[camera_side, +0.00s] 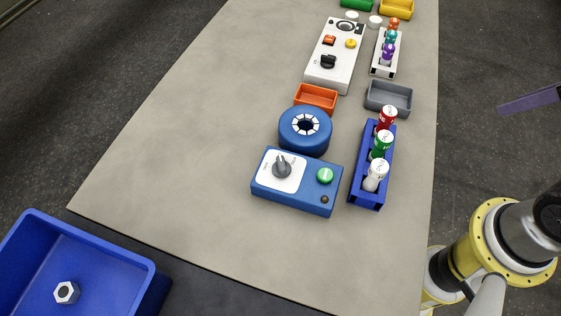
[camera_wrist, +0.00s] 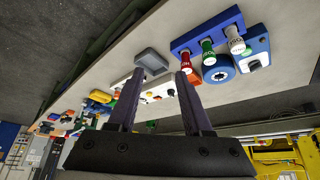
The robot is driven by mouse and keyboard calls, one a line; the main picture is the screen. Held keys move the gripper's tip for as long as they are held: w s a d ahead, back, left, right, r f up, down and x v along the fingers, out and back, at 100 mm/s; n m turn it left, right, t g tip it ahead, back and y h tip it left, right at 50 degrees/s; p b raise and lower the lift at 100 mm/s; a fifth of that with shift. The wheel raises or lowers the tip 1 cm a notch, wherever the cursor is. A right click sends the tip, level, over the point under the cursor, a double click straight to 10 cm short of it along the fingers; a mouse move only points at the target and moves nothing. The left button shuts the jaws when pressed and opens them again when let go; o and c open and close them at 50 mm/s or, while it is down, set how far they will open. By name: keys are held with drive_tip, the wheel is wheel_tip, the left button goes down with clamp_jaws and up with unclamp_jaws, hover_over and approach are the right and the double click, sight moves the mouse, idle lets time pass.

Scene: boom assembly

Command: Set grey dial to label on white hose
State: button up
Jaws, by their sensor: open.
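The grey dial (camera_side: 282,166) sits on a white plate on the left part of the blue control box (camera_side: 302,199). Its pointer faces roughly the far side; scale marks are too small to read. The white hose piece (camera_side: 376,174) stands tilted at the near end of a blue rack, with a label I cannot read surely. It also shows in the wrist view (camera_wrist: 235,42). My gripper (camera_wrist: 160,72) is open and empty, away from the dial and hose. In the side view only a dark purple piece at the right edge, apparently a finger, shows.
Green (camera_side: 382,145) and red (camera_side: 387,118) pieces share the blue rack (camera_side: 371,196). A blue ring (camera_side: 298,143), orange tray (camera_side: 316,97), grey tray (camera_side: 389,97) and white control box (camera_side: 322,79) lie beyond. A blue bin (camera_side: 105,270) holds a nut. The table's left side is clear.

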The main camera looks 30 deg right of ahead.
drive_tip(key=o, duration=0.4)
drive_tip(key=shift+o, duration=0.4)
drive_tip(key=w+r+n, duration=0.1)
drive_tip(key=w+r, duration=0.1)
drive_tip(key=r, duration=0.1)
drive_tip(key=w+r+n, duration=0.1)
drive_tip(key=shift+a+r+n, duration=0.3)
drive_tip(key=shift+r, duration=0.1)
drive_tip(key=w+a+r+n, duration=0.2)
drive_tip(key=w+r, duration=0.1)
drive_tip(key=w, duration=0.1)
drive_tip(key=n+g, duration=0.6)
drive_tip(key=n, duration=0.4)
hover_over(282, 162)
wheel_tip(282, 162, down, 13)
wheel_tip(282, 162, down, 13)
drive_tip(key=shift+f, duration=0.1)
drive_tip(key=shift+c, duration=0.2)
